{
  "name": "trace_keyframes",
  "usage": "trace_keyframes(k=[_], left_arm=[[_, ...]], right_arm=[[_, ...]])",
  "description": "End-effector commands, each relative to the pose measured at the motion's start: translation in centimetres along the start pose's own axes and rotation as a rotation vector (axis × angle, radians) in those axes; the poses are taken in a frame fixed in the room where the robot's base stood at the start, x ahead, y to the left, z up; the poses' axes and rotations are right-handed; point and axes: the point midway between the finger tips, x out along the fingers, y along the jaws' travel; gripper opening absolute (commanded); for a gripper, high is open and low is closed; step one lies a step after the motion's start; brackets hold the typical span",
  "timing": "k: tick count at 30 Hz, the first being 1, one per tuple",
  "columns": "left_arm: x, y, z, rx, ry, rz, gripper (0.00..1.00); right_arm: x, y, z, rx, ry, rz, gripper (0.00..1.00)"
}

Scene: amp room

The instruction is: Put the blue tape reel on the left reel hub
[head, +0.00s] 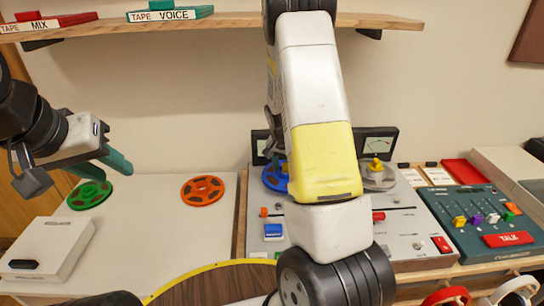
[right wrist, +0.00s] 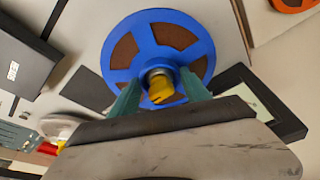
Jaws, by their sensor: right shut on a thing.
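The blue tape reel (head: 275,177) is at the left hub of the tape machine, partly hidden behind my right arm in the head view. In the right wrist view the blue reel (right wrist: 165,45) shows its face, and the yellow-tipped hub (right wrist: 160,87) pokes through its centre. My right gripper (right wrist: 160,82) has its teal fingers on either side of the reel's middle, shut on the blue reel. I cannot tell whether the reel lies fully down on the hub. My left gripper (head: 107,168) is open and empty above the table at the left.
A grey reel (head: 380,180) is on the right hub. A green reel (head: 90,195) and an orange reel (head: 202,191) lie on the white table. A mixer (head: 475,215) stands right of the machine. A shelf (head: 230,22) with tape boxes hangs above.

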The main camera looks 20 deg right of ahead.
Motion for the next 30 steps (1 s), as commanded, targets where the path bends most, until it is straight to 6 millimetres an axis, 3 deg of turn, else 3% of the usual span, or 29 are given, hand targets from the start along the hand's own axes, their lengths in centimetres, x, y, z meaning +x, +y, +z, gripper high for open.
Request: trace_keyframes(k=[6,7,11,22,30], left_arm=[[0.0,0.0,0.0,0.0,0.0,0.0,0.36],[0.0,0.0,0.0,0.0,0.0,0.0,0.36],[0.0,0.0,0.0,0.0,0.0,0.0,0.36],[0.0,0.0,0.0,0.0,0.0,0.0,0.36],[0.0,0.0,0.0,0.0,0.0,0.0,0.36]], right_arm=[[0.4,0.0,0.1,0.0,0.001,0.0,0.0],[0.4,0.0,0.1,0.0,0.001,-0.001,0.57],[0.4,0.0,0.1,0.0,0.001,-0.001,0.8],[-0.1,0.0,0.1,0.0,0.001,-0.001,0.8],[-4.5,-0.1,0.0,0.0,0.004,-0.004,0.8]])
